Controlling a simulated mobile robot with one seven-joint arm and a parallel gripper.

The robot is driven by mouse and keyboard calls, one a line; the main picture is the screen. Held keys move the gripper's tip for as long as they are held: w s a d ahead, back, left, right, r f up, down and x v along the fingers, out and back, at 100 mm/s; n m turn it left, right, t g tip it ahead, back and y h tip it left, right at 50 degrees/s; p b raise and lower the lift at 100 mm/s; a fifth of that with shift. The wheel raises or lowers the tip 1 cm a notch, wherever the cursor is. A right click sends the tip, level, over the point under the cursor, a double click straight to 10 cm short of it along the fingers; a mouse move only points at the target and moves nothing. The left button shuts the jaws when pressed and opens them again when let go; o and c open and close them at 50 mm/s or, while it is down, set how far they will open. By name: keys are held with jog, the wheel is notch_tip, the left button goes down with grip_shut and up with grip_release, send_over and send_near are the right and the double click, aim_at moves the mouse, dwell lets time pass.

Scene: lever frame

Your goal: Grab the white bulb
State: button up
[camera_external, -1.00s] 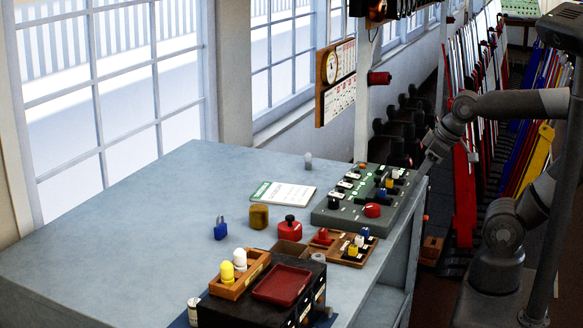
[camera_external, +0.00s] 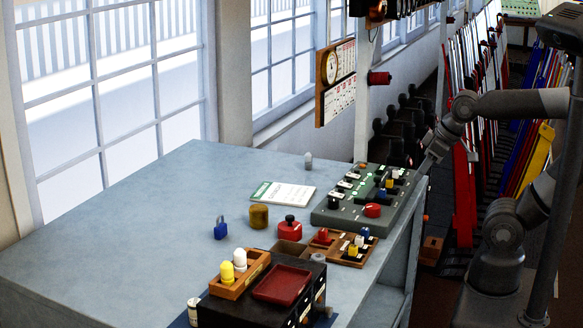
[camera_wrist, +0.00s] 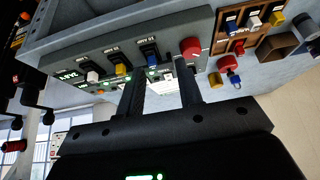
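A white bulb (camera_external: 239,259) stands upright beside a yellow bulb (camera_external: 227,272) in a wooden holder (camera_external: 249,281) at the front of the table. The holder sits on a black box. My gripper (camera_external: 424,166) is at the table's right side, by the grey control panel, far from the white bulb. In the wrist view my gripper (camera_wrist: 160,88) is open, with two separated fingers in front of the panel and nothing clearly between them. The white bulb does not show there.
The grey panel (camera_external: 345,216) has knobs and a red button. Between it and the black box (camera_external: 230,311) are a wooden tray with coloured knobs (camera_external: 345,258), a red button unit (camera_external: 290,229), a yellow cylinder (camera_external: 258,217) and a blue padlock (camera_external: 220,230). The table's left side (camera_external: 110,240) is clear.

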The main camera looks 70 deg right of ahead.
jog(key=w+a+r+n, duration=0.1)
jog(key=w+a+r, duration=0.5)
jog(key=w+a, duration=0.35)
jog(key=w+a+r+n, duration=0.1)
jog(key=w+a+r, duration=0.5)
jog(key=w+a, duration=0.4)
jog(key=y, duration=0.1)
send_near(241, 249)
jog(key=x, duration=1.1)
jog(key=shift+s, duration=0.1)
jog(key=shift+c, duration=0.5)
jog(key=shift+r, duration=0.1)
grip_shut()
